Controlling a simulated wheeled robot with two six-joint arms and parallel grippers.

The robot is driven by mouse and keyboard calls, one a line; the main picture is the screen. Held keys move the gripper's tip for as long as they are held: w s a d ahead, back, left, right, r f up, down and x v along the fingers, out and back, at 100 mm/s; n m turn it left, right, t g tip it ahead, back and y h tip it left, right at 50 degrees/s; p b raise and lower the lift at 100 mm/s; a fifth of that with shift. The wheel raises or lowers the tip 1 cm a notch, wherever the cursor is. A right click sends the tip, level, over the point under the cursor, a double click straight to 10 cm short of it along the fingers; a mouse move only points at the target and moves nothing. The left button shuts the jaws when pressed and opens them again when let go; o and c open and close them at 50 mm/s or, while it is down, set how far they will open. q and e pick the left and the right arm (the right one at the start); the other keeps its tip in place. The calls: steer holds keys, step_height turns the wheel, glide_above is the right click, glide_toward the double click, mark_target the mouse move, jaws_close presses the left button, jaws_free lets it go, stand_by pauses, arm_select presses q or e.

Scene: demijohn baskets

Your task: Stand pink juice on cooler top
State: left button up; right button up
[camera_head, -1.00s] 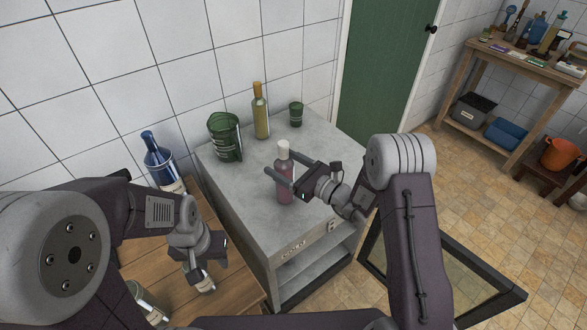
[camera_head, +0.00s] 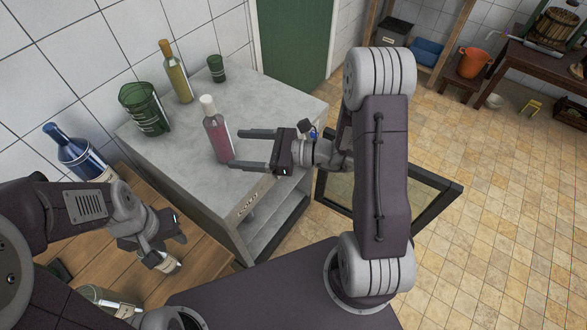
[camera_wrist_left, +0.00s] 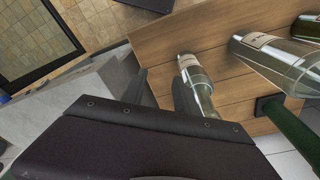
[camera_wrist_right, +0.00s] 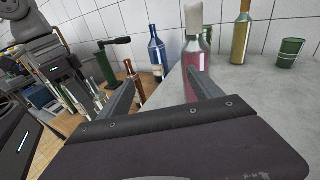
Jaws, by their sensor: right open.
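The pink juice bottle (camera_head: 218,138), with a white cap, stands upright on the grey cooler top (camera_head: 185,178) near its middle. It also shows in the right wrist view (camera_wrist_right: 194,58), ahead of the jaws. My right gripper (camera_head: 236,149) is open and empty. Its fingertips point at the bottle and lie just to its right in the head view, with no grip on it. My left gripper (camera_wrist_left: 160,88) is open over the wooden table, with a clear glass bottle (camera_wrist_left: 192,72) close by one finger.
A green jug (camera_head: 146,108), a yellow bottle (camera_head: 175,72) and a green cup (camera_head: 216,68) stand at the back of the cooler top. A blue bottle (camera_head: 78,155) stands on the wooden table (camera_head: 205,254). The cooler's open door (camera_head: 440,210) juts out over the floor.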

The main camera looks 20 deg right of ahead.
steer(key=s+a+f+n+g+h, duration=0.1)
steer(key=s+f+n+g+h, duration=0.15)
steer(key=s+n+g, duration=0.4)
steer(key=s+a+f+n+g+h, duration=0.1)
steer(key=s+f+n+g+h, duration=0.2)
steer(key=s, duration=0.6)
steer(key=s+d+f+n+h, duration=0.35)
steer(key=d+n+h, duration=0.25)
steer(key=d+n, duration=0.3)
steer(key=w+d+r+n+t+h, duration=0.1)
steer(key=w+d+n+t+h, duration=0.1)
steer(key=w+d+n+h, duration=0.1)
steer(key=shift+w+d+n, duration=0.85)
steer(key=shift+w+d, duration=0.3)
steer(key=shift+w, duration=0.05)
steer(key=shift+t, duration=0.25)
